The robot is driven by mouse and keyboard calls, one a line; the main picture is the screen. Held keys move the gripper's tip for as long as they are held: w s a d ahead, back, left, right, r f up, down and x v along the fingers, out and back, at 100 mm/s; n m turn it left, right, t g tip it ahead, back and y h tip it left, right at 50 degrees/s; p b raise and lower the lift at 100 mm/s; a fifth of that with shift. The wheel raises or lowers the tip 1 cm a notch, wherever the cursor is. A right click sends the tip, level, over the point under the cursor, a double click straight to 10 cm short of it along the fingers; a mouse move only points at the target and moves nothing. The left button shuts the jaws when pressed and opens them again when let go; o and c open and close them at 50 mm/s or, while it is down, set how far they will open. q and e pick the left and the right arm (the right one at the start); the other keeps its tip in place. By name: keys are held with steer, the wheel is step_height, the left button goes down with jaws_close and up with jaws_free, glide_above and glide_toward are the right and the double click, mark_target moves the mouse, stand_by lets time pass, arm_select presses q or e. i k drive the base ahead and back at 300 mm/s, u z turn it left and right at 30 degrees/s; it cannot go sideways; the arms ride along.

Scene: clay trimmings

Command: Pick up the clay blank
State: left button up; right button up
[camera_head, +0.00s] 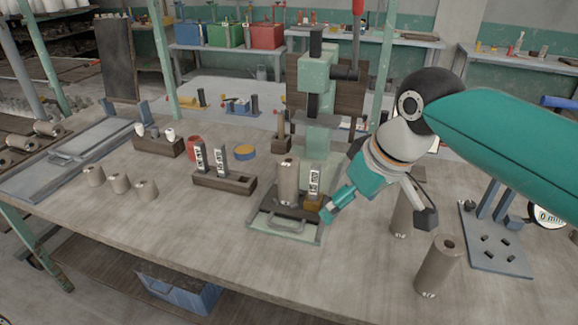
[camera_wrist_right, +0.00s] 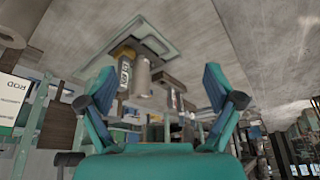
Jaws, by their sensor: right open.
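Several brown clay cylinders stand on the bench, and I cannot tell which one is the task's blank. One tall cylinder (camera_head: 288,184) stands upright in the press fixture (camera_head: 284,224), beside a labelled block (camera_head: 314,182). Two more tall cylinders (camera_head: 437,266) (camera_head: 401,216) stand to the right, the farther one partly hidden by my right gripper. My right gripper (camera_head: 380,213) is open and empty, with one finger close to the fixture's right side. In the right wrist view its fingers (camera_wrist_right: 158,80) are spread, with the fixture's cylinder (camera_wrist_right: 141,77) and labelled block (camera_wrist_right: 125,76) beyond. My left gripper is not in view.
Short cylinders (camera_head: 119,183) stand at the left. A wooden block with labelled pieces (camera_head: 224,182) is left of the fixture. The green press column (camera_head: 316,120) rises behind it. A blue-grey plate with posts (camera_head: 497,242) lies at the right. The front middle of the bench is clear.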

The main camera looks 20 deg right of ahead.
mark_target(288, 165)
steer(key=u, duration=0.05)
steer(key=i, duration=0.85)
